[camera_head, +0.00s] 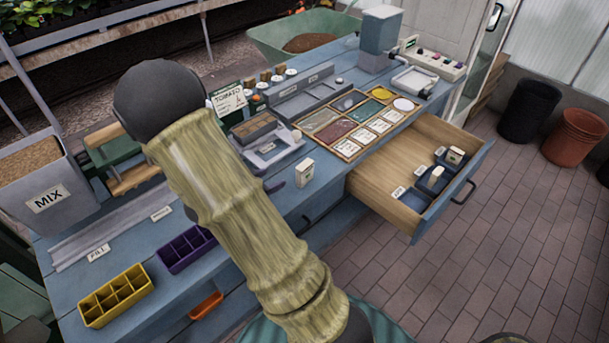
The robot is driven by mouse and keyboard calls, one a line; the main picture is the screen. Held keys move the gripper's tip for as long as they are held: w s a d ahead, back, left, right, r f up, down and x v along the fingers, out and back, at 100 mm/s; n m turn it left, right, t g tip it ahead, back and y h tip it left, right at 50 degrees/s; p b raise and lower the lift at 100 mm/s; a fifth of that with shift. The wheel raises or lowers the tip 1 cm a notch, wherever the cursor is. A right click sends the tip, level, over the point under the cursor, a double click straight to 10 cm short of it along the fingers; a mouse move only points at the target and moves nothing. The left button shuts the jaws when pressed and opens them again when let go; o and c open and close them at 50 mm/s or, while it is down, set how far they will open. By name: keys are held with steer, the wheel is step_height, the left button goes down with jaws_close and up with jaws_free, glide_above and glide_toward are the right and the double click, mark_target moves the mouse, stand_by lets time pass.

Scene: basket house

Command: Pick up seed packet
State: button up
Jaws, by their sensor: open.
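A small pale upright packet (304,173) with a dark mark on its front stands near the front edge of the blue bench; it looks like a seed packet. Similar small pale pieces stand in the open drawer, one at its far right (455,156). My arm in its straw-coloured sleeve crosses the middle of the view and hides part of the bench. Of my gripper (275,186) only dark parts show beside the sleeve, to the left of the upright packet and apart from it. The rest is hidden behind the arm. It is open, and I see nothing held.
The wooden drawer (376,184) juts out from the bench at right. A wooden tray (347,152) of cards and coloured squares lies behind the packet. A scale (270,150) stands behind it to the left. Purple (185,249) and yellow (116,295) seed trays lie at front left.

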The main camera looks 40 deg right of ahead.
mark_target(309, 165)
steer(key=shift+s+d+g+h, duration=0.3)
steer(key=shift+s+h, duration=0.1)
steer(key=shift+s, duration=0.1)
steer(key=x, duration=1.1)
steer(key=shift+w+f, duration=0.2)
steer(key=shift+w, duration=0.05)
steer(key=shift+s+d+f, duration=0.1)
steer(key=shift+s+d, duration=0.1)
steer(key=shift+d, duration=0.35)
steer(key=x, duration=0.5)
steer(key=shift+w+a+f, duration=0.15)
steer(key=shift+w+f, duration=0.05)
steer(key=shift+w, duration=0.2)
steer(key=c, duration=1)
